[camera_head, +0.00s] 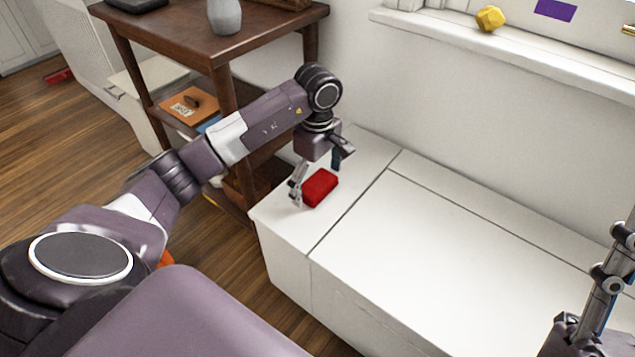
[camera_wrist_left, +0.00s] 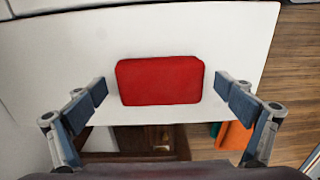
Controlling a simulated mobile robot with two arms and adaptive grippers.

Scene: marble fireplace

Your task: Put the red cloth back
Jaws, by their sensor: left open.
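The red cloth (camera_head: 321,187) is a small, folded, block-like bundle lying on the left end of a white bench (camera_head: 440,260). My left gripper (camera_head: 318,180) is open above it, pointing down. In the left wrist view, the red cloth (camera_wrist_left: 160,80) lies between the two spread fingers of the left gripper (camera_wrist_left: 160,91), with a gap on each side. My right gripper (camera_head: 612,270) is partly in view at the right edge, over the bench. Its jaws cannot be made out.
A dark wooden shelf table (camera_head: 170,35) stands behind my left arm, with a grey vase (camera_head: 224,15) on top and an orange book (camera_head: 190,105) lower down. A yellow faceted object (camera_head: 490,18) sits on the white ledge. The middle of the bench is clear.

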